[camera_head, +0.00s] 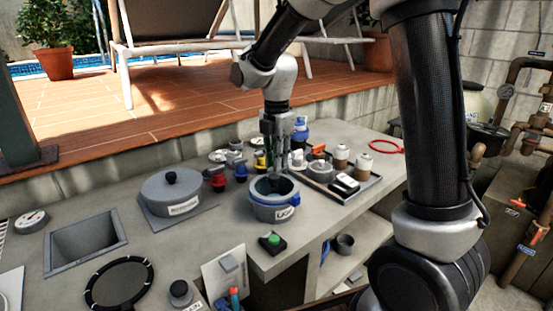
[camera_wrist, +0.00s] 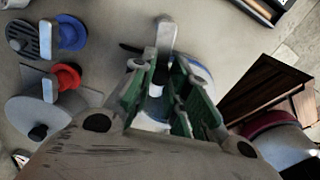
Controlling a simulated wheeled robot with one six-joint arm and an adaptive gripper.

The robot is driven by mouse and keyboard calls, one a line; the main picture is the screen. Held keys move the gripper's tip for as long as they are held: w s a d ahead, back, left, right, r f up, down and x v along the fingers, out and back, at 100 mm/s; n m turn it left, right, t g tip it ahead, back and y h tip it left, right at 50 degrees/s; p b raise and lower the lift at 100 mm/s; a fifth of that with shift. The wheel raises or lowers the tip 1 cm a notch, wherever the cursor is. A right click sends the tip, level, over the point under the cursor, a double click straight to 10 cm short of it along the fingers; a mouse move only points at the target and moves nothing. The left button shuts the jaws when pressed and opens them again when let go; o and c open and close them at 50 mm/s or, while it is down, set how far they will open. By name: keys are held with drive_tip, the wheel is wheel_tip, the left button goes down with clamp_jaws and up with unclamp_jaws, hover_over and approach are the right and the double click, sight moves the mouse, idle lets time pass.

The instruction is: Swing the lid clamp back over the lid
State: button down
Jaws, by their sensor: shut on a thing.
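A grey round pot (camera_head: 274,212) with a blue rim and a white label stands near the counter's front edge. Its top looks dark inside the rim, and my gripper partly covers it. My gripper (camera_head: 281,172) points down over the pot. In the wrist view, the green-padded fingers of my gripper (camera_wrist: 165,95) are closed around a narrow dark and pale piece, which I take to be the lid clamp (camera_wrist: 157,80). The fingers hide most of it. Part of the blue rim (camera_wrist: 197,70) shows just beyond the fingers. The clamp's exact angle over the lid cannot be told.
A grey lidded pot (camera_head: 172,193) stands to the left, with red and blue knobbed fittings (camera_head: 216,180) between. A tray (camera_head: 350,193) of bottles and small parts lies to the right. A green button box (camera_head: 272,242) sits in front, at the counter edge.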

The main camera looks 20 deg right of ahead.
drive_tip(key=c, duration=1.3)
unclamp_jaws()
wheel_tip(320, 180, up, 12)
